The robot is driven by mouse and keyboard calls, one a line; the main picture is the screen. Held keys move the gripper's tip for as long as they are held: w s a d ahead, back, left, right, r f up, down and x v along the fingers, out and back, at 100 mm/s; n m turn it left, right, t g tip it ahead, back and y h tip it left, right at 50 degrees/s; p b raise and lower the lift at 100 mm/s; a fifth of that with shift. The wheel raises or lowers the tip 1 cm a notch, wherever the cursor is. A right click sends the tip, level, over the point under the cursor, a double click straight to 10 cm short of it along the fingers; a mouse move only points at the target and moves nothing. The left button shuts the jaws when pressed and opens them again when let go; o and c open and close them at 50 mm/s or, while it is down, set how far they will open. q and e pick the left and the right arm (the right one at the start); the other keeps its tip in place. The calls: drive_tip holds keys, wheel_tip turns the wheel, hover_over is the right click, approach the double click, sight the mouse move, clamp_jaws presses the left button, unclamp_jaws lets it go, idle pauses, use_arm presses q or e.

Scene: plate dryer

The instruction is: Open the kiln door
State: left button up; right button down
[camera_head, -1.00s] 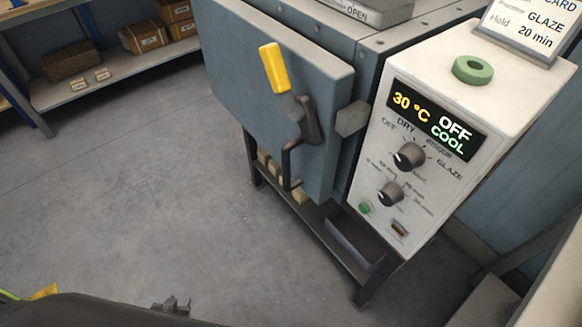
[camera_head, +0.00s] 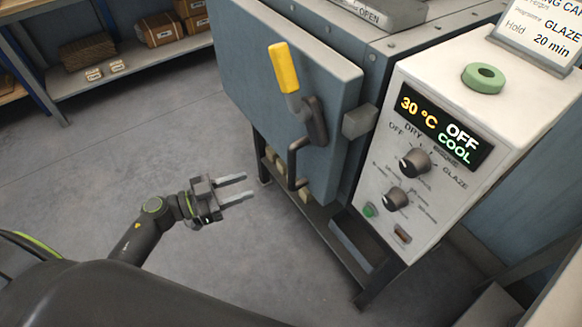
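The kiln door (camera_head: 255,65) is a thick blue-grey slab on the front of the kiln and looks closed. A lever with a yellow grip (camera_head: 284,68) is mounted on the door and points up, tilted a little left. A dark bent pull handle (camera_head: 295,162) sits below it. My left gripper (camera_head: 249,187) is open and empty, its two fingers pointing right, to the left of the pull handle and apart from it. My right gripper is not in view.
The white control panel (camera_head: 420,185) right of the door reads 30 °C, OFF, COOL. A green ring (camera_head: 483,78) lies on top of it. The kiln stands on a dark frame (camera_head: 345,262). A shelf with boxes (camera_head: 130,73) is at the back left. The floor between is clear.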

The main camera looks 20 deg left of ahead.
sight(291, 170)
use_arm(q)
drive_tip(key=p+x, duration=0.1)
drive_tip(key=x, duration=1.2)
drive_tip(key=shift+w+d, duration=0.25)
clamp_jaws()
